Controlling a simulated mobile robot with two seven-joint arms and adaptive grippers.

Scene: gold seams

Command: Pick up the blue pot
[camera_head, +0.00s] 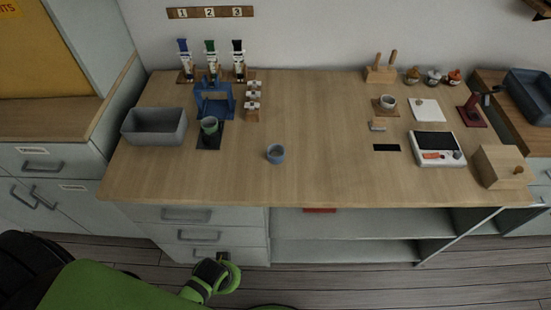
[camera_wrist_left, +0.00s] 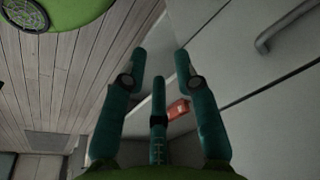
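The blue pot (camera_head: 275,153) is a small round blue-grey vessel standing upright on the wooden worktop, left of centre and near its front half. Nothing touches it. My left gripper (camera_head: 223,258) is low in front of the drawers under the worktop, well below the pot and to its left. In the left wrist view my left gripper (camera_wrist_left: 160,62) has its fingers spread with nothing between them. The pot is not visible in that view. My right gripper is in neither view.
A white device (camera_head: 437,149) and a wooden box (camera_head: 500,167) are at the right. The worktop around the pot is clear.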

